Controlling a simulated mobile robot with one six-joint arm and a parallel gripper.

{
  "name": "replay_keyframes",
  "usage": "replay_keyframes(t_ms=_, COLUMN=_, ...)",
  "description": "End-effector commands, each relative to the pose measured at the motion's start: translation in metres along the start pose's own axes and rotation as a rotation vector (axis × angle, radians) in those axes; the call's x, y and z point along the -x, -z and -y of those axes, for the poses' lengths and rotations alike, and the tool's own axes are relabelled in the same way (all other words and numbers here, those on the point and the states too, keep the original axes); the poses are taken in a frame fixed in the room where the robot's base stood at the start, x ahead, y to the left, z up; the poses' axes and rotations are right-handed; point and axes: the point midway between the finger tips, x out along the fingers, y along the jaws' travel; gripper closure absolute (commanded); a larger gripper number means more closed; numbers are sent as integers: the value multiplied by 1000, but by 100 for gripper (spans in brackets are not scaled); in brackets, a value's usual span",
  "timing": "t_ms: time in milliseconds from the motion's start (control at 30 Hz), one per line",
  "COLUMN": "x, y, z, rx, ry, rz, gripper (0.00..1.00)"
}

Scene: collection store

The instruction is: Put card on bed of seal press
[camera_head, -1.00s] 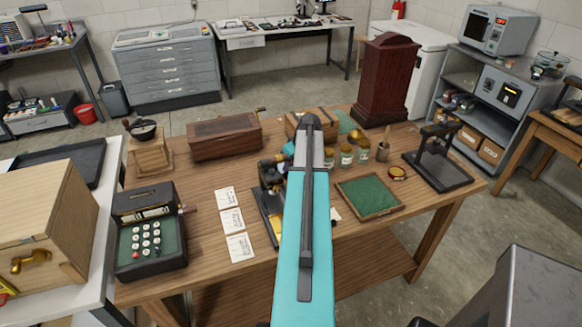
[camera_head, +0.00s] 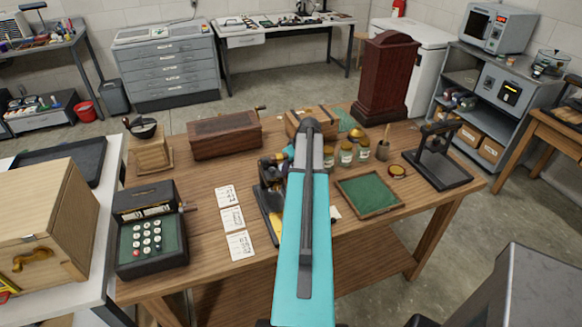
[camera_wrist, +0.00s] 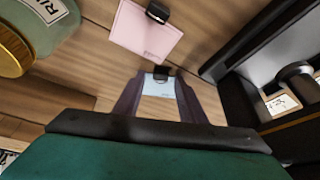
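In the wrist view my gripper (camera_wrist: 160,76) has its two dark fingers apart over the wooden table. A pale blue card (camera_wrist: 158,87) with a small dark clip-like piece shows between the fingers. I cannot tell how far below the fingertips it lies. A pink card (camera_wrist: 143,32) with a black piece on its edge lies just beyond. A black press-like frame (camera_wrist: 243,40) stands at right, with a written card (camera_wrist: 283,103) by it. In the head view my teal arm hides the gripper and part of a small black press (camera_head: 268,200). A larger black press (camera_head: 440,165) stands at the table's right.
A labelled green jar (camera_wrist: 48,25) is close at upper left in the wrist view. In the head view, jars (camera_head: 346,154) and a green-lined tray (camera_head: 368,195) stand right of my arm. Several written cards (camera_head: 233,219) lie left of it.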

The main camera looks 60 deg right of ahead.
Motion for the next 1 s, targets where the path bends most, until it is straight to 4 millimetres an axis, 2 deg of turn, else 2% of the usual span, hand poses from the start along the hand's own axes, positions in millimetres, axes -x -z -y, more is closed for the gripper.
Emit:
replay_keyframes(t_ms=367, x=7, y=1, z=0, rx=-1, ry=-1, rz=-1, gripper=63)
replay_keyframes(t_ms=567, x=23, y=0, z=-1, rx=-1, ry=-2, rz=-1, gripper=63)
replay_keyframes(t_ms=1000, x=73, y=0, z=-1, rx=-1, ry=-1, rz=-1, gripper=63)
